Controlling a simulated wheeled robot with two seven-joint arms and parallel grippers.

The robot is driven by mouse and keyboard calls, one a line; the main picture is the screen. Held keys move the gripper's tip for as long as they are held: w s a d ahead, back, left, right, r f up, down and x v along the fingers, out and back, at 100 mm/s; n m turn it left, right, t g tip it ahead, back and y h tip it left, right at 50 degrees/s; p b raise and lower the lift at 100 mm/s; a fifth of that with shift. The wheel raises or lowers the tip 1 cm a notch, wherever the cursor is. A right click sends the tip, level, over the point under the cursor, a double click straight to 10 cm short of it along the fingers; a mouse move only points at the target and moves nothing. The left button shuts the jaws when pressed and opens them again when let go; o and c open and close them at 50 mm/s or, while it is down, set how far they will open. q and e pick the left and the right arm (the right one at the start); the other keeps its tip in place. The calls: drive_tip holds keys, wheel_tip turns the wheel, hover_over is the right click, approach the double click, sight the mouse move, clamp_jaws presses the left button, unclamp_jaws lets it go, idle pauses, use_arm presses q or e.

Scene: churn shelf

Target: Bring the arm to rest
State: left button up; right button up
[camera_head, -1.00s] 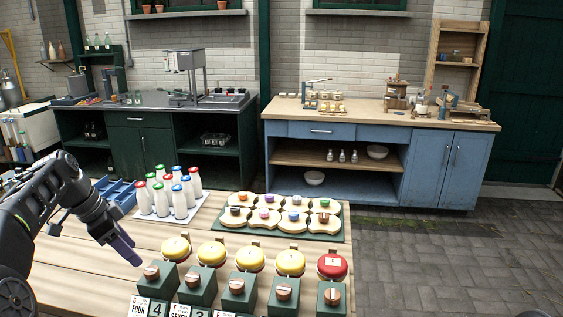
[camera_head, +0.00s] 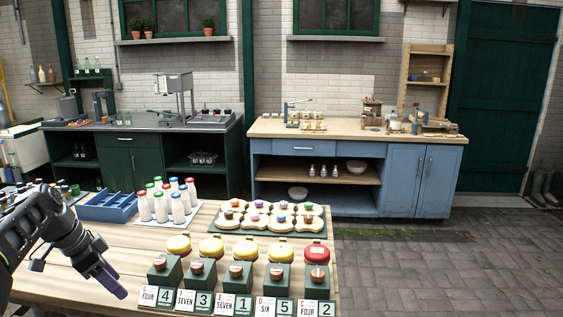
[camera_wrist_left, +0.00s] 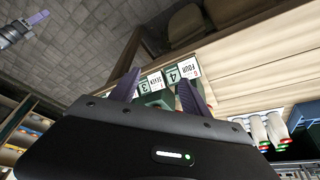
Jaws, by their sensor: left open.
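My left gripper (camera_head: 113,284) is at the lower left of the head view, above the left part of the wooden table (camera_head: 60,280). Its purple fingers point down and to the right. In the left wrist view its two fingers (camera_wrist_left: 158,92) stand apart with nothing held between them. It is clear of the green blocks and the number cards. What looks like my right gripper (camera_wrist_left: 36,22) shows small at the upper left of the left wrist view; its jaw opening cannot be made out. It is outside the head view.
Behind are a green board (camera_head: 316,231) of pale pieces, capped bottles (camera_head: 161,208) and a blue crate (camera_head: 118,208). Paved floor (camera_head: 450,265) at right is clear.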

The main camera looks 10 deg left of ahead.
use_arm(q)
drive_tip(key=w+d+f+n+g, duration=0.1)
drive_tip(key=w+d+f, duration=0.1)
drive_tip(key=d+f, duration=0.45)
drive_tip(key=w+d+f+n, duration=0.2)
drive_tip(key=d+f, duration=0.1)
drive_tip(key=f, duration=0.7)
drive_tip(key=s+d+f+n, duration=0.1)
drive_tip(key=s+d+f, duration=0.2)
drive_tip(key=d+f, duration=0.35)
drive_tip(key=s+d+f+n, duration=0.1)
drive_tip(key=s+d+f, duration=0.1)
drive_tip(key=d+f, duration=0.5)
drive_tip(key=s+d+f+n, duration=0.1)
drive_tip(key=s+d+f, duration=0.3)
drive_tip(key=s, duration=0.4)
drive_tip(key=s+d+f+n+g, duration=0.1)
drive_tip(key=s+d+f+n, duration=0.1)
drive_tip(key=s+d+f, duration=0.2)
drive_tip(key=s+d+f+n+h, duration=0.1)
drive_tip(key=s+d+f, duration=0.3)
drive_tip(key=s, duration=0.9)
drive_tip(key=d+n, duration=0.1)
drive_tip(key=d, duration=0.2)
drive_tip(key=shift+g, duration=0.4)
drive_tip(key=shift+w, duration=0.1)
